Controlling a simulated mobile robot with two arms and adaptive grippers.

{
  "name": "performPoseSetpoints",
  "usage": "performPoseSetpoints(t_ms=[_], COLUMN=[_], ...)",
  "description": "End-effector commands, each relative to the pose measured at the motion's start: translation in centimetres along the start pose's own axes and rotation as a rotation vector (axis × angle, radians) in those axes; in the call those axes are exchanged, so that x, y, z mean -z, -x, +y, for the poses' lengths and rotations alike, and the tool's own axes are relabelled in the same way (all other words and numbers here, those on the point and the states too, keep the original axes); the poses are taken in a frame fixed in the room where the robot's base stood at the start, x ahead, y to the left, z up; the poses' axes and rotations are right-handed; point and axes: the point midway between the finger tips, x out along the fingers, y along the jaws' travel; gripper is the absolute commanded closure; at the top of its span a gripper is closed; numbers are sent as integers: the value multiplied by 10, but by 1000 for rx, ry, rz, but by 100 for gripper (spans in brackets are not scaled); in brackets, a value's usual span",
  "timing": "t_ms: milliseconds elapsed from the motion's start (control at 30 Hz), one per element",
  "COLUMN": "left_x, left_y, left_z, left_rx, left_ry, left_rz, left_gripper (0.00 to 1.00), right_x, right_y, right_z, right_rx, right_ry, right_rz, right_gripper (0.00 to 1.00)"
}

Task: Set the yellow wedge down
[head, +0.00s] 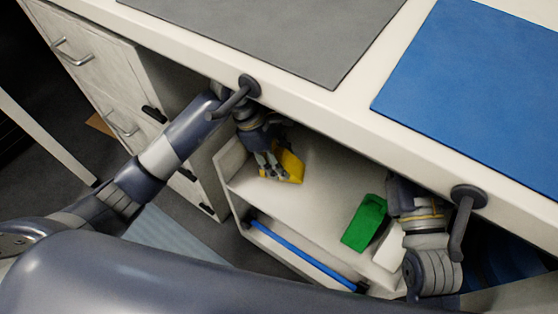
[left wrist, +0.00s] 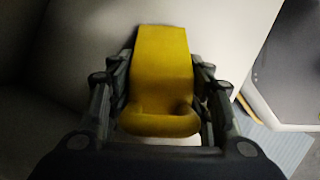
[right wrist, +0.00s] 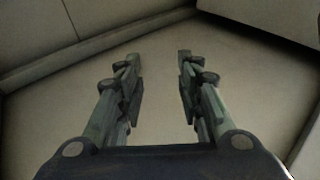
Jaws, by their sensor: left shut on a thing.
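The yellow wedge (head: 291,166) is in my left gripper (head: 270,166), over the left part of a pale shelf (head: 310,199) beneath the counter. In the left wrist view the yellow wedge (left wrist: 162,75) sits between the two fingers, which are shut on its sides. I cannot tell whether the wedge touches the shelf. My right gripper is open and empty in the right wrist view (right wrist: 160,85), facing bare pale surfaces. In the head view its fingers are hidden by the right arm and the counter.
A green block (head: 364,223) and a white block (head: 390,247) are on the shelf's right part. A blue bar (head: 305,258) runs along the unit's front. The counter above carries a grey mat (head: 290,35) and a blue mat (head: 480,90). Drawers (head: 105,80) stand left.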

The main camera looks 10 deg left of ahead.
Motion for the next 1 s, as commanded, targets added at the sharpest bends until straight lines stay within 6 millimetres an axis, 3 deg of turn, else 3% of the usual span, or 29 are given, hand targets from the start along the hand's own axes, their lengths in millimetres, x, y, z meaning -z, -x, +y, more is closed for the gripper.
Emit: performPoseSetpoints(t_ms=[500, 533, 600, 1000], left_x=[2, 2, 2, 2], left_y=[-4, -4, -4, -4], left_z=[0, 0, 0, 0], left_rx=[-2, -1, -1, -1], left_ry=[-1, 0, 0, 0], left_rz=[-1, 0, 0, 0], left_gripper=[85, 52, 36, 34], right_x=[11, 12, 12, 12], right_y=[0, 0, 0, -1], right_z=[-1, -1, -1, -1], right_rx=[3, 3, 3, 2], right_ry=[-2, -2, -2, -2], right_rz=[56, 61, 61, 57], right_gripper=[66, 66, 66, 66])
